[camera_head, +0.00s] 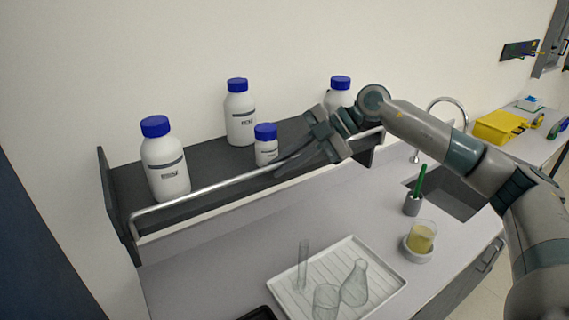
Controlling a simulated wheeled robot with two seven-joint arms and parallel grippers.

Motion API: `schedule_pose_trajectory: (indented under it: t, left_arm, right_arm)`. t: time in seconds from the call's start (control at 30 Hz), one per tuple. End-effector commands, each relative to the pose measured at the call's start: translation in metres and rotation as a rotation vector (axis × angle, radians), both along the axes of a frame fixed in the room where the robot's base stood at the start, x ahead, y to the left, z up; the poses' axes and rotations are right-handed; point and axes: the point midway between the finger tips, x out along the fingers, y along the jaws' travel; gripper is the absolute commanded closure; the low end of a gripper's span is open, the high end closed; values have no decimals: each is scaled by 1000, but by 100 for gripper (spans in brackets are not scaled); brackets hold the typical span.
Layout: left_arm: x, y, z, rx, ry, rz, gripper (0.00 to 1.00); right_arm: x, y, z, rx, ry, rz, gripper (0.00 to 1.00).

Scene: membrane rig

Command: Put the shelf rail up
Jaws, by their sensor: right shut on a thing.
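The shelf rail (215,187) is a thin silver bar running along the front of the dark wall shelf (120,190). Its left end bends down at the shelf's left end panel, and the bar stands above the shelf's front edge. My right gripper (284,168) reaches in from the right, over the shelf front, and is shut on the rail around its middle. The gripper and wrist hide part of the rail and of the shelf behind. My left gripper is not in view.
Several white bottles with blue caps stand on the shelf, one small bottle (266,146) close to my gripper. Below, the counter holds a white tray (392,274) with glassware, a beaker of yellow liquid (421,238) and a cup with a green-handled tool (413,204). A sink lies at right.

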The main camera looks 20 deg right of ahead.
Motion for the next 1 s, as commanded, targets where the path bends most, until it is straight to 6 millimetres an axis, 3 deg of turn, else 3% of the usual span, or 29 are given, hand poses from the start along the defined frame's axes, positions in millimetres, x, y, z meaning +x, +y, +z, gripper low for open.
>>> schedule_pose_trajectory:
  t: [0.23, 0.27, 0.33, 0.73, 1.0]
  left_arm:
    - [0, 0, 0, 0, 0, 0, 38]
    - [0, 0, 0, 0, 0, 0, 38]
    - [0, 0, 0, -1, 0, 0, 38]
    - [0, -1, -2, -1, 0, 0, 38]
    - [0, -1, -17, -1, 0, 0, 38]
  right_arm:
    - [0, 1, -1, 0, 1, 1, 100]
    - [0, 1, -1, 0, 1, 1, 84]
    - [0, 0, -1, 1, 0, 1, 71]
    - [0, -2, 1, 1, -2, -1, 71]
    - [-7, -21, 13, -1, -4, -2, 71]
